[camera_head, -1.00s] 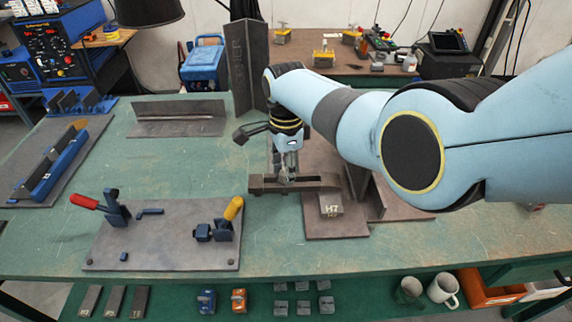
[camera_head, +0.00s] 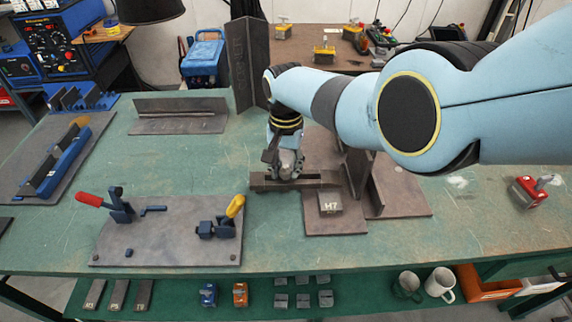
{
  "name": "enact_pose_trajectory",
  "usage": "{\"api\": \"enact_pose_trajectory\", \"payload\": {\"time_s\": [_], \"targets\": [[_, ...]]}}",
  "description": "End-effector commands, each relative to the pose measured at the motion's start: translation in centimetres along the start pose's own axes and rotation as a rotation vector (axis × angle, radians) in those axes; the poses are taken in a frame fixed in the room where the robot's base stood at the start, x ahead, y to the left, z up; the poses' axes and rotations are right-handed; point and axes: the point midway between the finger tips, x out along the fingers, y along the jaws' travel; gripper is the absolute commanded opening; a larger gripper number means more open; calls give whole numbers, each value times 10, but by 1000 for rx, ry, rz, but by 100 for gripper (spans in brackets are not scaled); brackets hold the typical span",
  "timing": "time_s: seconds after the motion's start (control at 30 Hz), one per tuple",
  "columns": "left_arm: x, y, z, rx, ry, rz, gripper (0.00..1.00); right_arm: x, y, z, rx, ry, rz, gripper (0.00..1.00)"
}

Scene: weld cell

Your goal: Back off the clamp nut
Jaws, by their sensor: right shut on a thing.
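A dark steel clamp bar (camera_head: 322,180) lies across the left edge of a brown plate (camera_head: 338,225) on the green bench. My right gripper (camera_head: 287,172) points down onto the left part of this bar. It is shut on the clamp nut, which its fingers hide. I cannot see whether the nut has loosened on its thread. My left gripper is not in view.
A block marked H7 (camera_head: 329,202) and upright steel plates (camera_head: 372,185) stand close to the right of the bar. A fixture plate (camera_head: 168,240) with red- and yellow-handled clamps lies front left. A red tool (camera_head: 529,190) sits far right. Bench between is clear.

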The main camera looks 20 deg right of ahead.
Motion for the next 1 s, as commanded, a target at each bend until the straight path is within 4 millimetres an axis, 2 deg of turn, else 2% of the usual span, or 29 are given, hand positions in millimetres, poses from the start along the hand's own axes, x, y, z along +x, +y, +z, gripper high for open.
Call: {"api": "enact_pose_trajectory", "payload": {"time_s": [1.0], "targets": [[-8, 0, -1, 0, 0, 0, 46, -1, -2, 1, -964, 0, 0, 0]]}}
